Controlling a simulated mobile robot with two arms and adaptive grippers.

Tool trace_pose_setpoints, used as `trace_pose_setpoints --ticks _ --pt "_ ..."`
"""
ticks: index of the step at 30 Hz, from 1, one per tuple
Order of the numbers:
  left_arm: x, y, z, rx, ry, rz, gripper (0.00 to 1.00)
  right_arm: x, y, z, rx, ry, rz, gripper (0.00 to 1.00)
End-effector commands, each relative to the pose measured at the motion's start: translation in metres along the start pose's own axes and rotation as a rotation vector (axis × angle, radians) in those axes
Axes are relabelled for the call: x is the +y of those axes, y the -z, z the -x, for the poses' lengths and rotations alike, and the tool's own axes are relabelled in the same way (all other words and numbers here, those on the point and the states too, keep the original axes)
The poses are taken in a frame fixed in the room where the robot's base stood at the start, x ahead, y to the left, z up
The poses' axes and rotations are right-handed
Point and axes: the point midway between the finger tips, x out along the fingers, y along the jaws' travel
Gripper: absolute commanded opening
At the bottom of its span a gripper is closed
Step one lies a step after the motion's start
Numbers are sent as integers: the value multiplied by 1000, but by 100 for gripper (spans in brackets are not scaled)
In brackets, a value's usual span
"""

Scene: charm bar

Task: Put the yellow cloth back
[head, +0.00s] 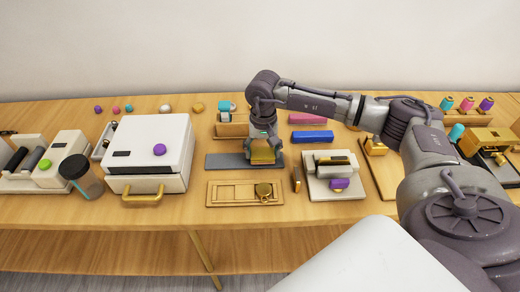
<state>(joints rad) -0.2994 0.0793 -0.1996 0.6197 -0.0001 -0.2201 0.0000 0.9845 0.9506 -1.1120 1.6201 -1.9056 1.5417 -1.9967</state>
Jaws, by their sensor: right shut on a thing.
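The yellow cloth (263,154) looks like a small folded yellow piece at the right part of the grey mat (222,161). My right gripper (263,144) reaches in from the right, points down, and is shut on the yellow cloth. The fingers hide part of it, and I cannot tell whether it touches the mat. My left gripper is not in view.
A wooden tray (217,195) with a brass round piece lies in front of the mat. A small wooden box (232,130) stands behind it. A white machine (147,137) is left; a white block device (345,190) is right. Pink and blue bars lie behind.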

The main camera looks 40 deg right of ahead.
Motion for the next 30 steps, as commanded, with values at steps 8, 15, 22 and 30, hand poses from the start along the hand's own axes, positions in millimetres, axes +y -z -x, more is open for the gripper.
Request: trace_pose_setpoints --ticks 8,15,22,30 --pt "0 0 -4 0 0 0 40 0 0 -2 0 0 0 30" --pt "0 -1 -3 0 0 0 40 0 0 -2 0 0 0 30" --pt "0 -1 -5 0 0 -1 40 0 0 -3 0 0 0 30" --pt "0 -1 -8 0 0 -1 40 0 0 -4 0 0 0 80"
